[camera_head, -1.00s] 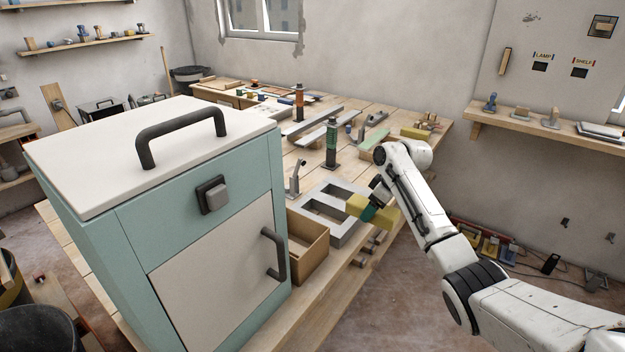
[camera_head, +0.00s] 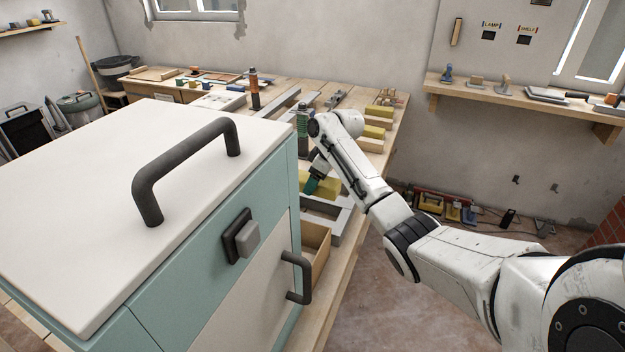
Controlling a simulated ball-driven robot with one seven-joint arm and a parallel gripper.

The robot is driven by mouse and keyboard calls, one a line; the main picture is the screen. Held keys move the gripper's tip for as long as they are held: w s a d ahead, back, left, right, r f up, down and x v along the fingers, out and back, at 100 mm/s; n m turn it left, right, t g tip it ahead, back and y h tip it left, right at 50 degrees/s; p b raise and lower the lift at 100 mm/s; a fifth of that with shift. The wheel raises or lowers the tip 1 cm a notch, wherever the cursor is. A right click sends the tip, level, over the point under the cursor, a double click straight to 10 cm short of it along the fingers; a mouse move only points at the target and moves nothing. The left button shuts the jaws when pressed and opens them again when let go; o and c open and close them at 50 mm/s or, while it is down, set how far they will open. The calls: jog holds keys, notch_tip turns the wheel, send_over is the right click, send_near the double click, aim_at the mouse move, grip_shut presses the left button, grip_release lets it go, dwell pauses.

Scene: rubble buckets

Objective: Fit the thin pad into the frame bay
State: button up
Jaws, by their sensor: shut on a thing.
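The grey frame (camera_head: 345,222) with open bays lies on the wooden workbench, partly hidden behind my arm and the teal cabinet. My gripper (camera_head: 311,186) points down over the frame and is shut on a yellow pad (camera_head: 326,191). The pad shows on both sides of the gripper, over the far part of the frame. I cannot tell whether the pad touches the frame or hangs above it. My arm and the cabinet hide much of the bays.
A teal cabinet (camera_head: 205,295) with a white top and dark handles stands close in front. An open cardboard box (camera_head: 318,245) sits between it and the frame. Dark upright posts and several blocks, some yellow (camera_head: 373,132), stand farther back.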

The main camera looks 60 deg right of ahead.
jog(key=shift+r+p, duration=0.15)
jog(key=shift+p, duration=0.25)
jog(key=shift+s+f+b, duration=0.1)
jog(key=shift+f+b, duration=1.65)
jog(key=shift+f, duration=1.15)
jog(key=shift+p, duration=0.45)
jog(key=shift+f, duration=0.25)
jog(key=shift+f+b, duration=0.55)
jog(key=shift+f, duration=0.2)
jog(key=shift+f, duration=0.15)
jog(key=shift+r+p, duration=0.25)
jog(key=shift+p, duration=0.2)
jog(key=shift+r+p, duration=0.4)
